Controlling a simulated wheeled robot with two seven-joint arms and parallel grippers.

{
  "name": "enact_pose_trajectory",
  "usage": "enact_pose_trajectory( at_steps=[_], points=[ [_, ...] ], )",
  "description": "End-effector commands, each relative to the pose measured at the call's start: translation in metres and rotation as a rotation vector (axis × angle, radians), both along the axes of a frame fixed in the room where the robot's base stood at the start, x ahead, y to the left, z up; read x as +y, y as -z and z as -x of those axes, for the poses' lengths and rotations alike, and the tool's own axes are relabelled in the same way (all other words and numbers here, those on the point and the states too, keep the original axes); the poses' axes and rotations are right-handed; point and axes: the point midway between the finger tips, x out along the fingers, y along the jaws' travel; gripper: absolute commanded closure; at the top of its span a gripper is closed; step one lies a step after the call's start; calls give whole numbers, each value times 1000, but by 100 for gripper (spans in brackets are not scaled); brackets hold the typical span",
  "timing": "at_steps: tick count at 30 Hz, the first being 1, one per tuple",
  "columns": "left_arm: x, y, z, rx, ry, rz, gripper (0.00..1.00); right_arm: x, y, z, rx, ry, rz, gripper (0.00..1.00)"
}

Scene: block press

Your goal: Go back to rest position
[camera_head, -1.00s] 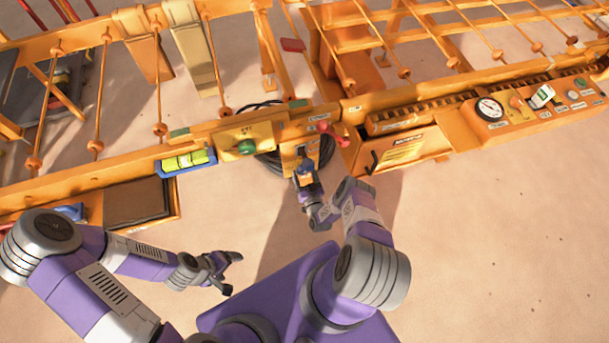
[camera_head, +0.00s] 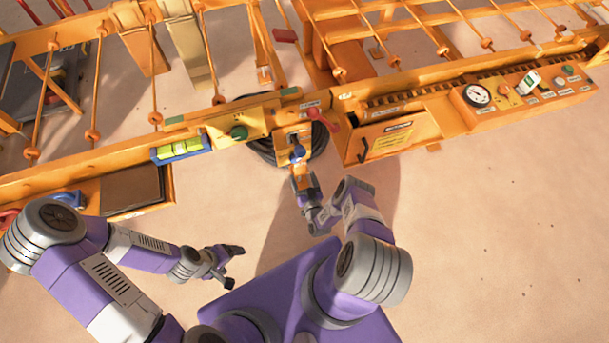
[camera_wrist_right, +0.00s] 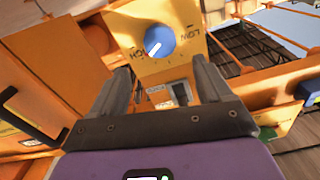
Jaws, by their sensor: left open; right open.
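My right gripper (camera_head: 301,181) is open and empty, just in front of a yellow panel with a blue knob (camera_head: 297,152). In the right wrist view, the open fingers of my right gripper (camera_wrist_right: 163,82) point at the panel, and the knob (camera_wrist_right: 160,41) shows beyond them, apart from both. Its white pointer aims down and left, toward the "HIGH" side; "LOW" is on the other side. My left gripper (camera_head: 233,265) is open and empty over bare floor, away from the machine.
The orange machine frame runs across the top. It carries a green button (camera_head: 239,132), a red handle (camera_head: 314,113), a yellow-green block in a blue tray (camera_head: 155,154), an orange box (camera_head: 400,137) and a gauge (camera_head: 477,95). The sandy floor at lower right is clear.

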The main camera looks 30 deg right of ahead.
Motion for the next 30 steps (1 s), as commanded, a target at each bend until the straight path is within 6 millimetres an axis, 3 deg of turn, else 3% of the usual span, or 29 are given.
enact_pose_trajectory(
  at_steps=[17,20,24,27,30],
  points=[
    [0,-2,0,-1,0,0,20,2,-3,-5,22,-11,-12,22],
    [0,-10,0,0,0,0,20,8,-13,-16,100,-44,-49,22],
    [0,-25,0,0,0,0,20,31,-37,-30,309,-123,-144,22],
    [0,-37,0,-1,0,0,20,54,-60,-27,486,-184,-217,22],
    [0,-48,0,-1,0,0,20,80,-88,-9,668,-240,-282,22]
  ],
)
